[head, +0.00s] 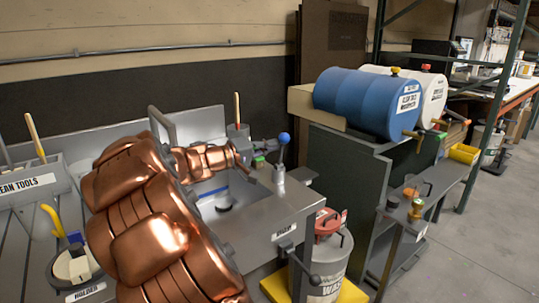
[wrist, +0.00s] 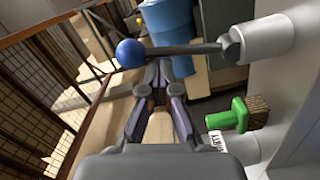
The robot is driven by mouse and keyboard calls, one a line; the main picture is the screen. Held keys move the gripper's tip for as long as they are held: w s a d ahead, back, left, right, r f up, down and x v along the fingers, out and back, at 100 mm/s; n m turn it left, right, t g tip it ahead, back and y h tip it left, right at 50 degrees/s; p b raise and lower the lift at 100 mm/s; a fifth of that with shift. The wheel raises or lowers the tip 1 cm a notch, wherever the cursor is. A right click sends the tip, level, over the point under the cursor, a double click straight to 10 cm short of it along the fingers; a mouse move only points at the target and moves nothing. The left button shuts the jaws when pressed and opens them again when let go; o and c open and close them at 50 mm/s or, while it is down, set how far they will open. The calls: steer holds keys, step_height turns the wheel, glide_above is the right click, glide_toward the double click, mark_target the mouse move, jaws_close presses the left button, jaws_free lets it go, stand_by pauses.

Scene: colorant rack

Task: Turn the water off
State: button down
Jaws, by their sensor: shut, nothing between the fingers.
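A lever with a blue ball knob (head: 284,138) stands up from a short metal post (head: 279,174) at the right side of the sink (head: 292,207). In the wrist view the blue knob (wrist: 131,53) is left of my fingertips. Its grey rod (wrist: 190,49) runs right to a light metal cylinder (wrist: 266,38). My gripper (wrist: 158,72) is shut and empty, with its tips close to the rod; I cannot tell if they touch. In the head view my copper arm covers much of the sink, and the gripper (head: 246,168) points at the lever. No water stream is discernible.
A green-handled brush (wrist: 229,115) lies close right of my gripper; its green part (head: 259,160) also shows in the head view. A blue drum (head: 362,102) lies on a rack to the right. A waste can (head: 328,262) stands below. Open floor lies at far right.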

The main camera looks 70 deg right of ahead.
steer(key=s+m+b, duration=0.1)
steer(key=m+b, duration=0.1)
steer(key=b, duration=0.3)
steer(key=s+a+f+m+b, duration=0.1)
steer(key=m+b, duration=0.1)
steer(key=b, duration=0.3)
steer(key=s+a+m+b, duration=0.1)
steer(key=m+b, duration=0.1)
steer(key=b, duration=0.3)
steer(key=shift+s+f+m, duration=0.3)
steer(key=shift+s+m, duration=0.05)
steer(key=shift+m, duration=0.05)
steer(key=shift+s+a+m+b, duration=0.15)
steer(key=shift+m+b, duration=0.15)
steer(key=shift+b, duration=0.25)
steer(key=b+v, duration=0.1)
steer(key=v, duration=0.9)
steer(key=shift+r+t, duration=0.15)
steer(key=shift+t, duration=0.15)
